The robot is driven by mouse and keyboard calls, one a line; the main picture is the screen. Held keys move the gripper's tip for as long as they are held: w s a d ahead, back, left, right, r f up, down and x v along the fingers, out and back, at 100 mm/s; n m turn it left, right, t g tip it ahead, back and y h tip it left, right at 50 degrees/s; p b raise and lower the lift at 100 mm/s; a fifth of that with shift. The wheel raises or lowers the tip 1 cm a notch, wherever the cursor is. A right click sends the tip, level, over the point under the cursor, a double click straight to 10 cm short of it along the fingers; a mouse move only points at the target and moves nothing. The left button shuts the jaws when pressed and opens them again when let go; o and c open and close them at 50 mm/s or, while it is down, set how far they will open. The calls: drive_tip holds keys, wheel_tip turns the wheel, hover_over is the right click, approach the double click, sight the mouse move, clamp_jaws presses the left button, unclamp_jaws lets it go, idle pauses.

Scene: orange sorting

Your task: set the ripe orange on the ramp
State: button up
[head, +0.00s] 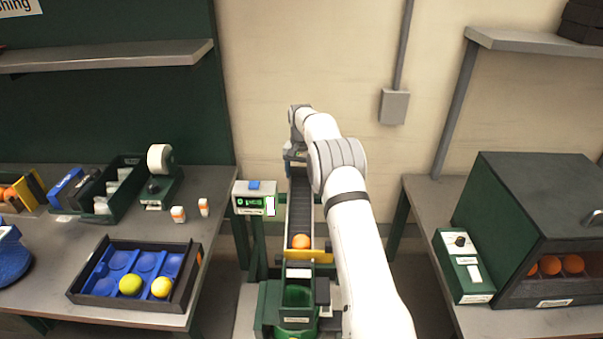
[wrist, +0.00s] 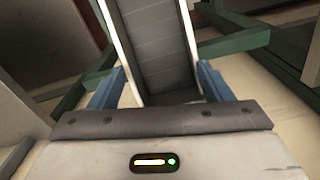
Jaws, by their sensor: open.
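An orange fruit (head: 301,241) rests on the grey ramp (head: 301,205), at its near end beside a yellow bar (head: 308,257). My gripper (wrist: 160,84) is open and empty in the wrist view, with a blue finger on each side of the ramp (wrist: 158,45). In the head view my arm reaches over to the far end of the ramp, well away from the orange, and hides part of that end. The fingertips are hard to make out there. The orange does not show in the wrist view.
A black tray (head: 72,296) with blue cups holds a yellow-green fruit (head: 130,284) and a yellow fruit (head: 161,287) on the left table. A small display box (head: 254,197) stands left of the ramp. A dark cabinet (head: 530,200) with oranges inside is on the right.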

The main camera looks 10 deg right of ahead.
wheel_tip(320, 180, up, 9)
drive_tip(key=p, duration=0.6)
drive_tip(key=shift+p, duration=0.3)
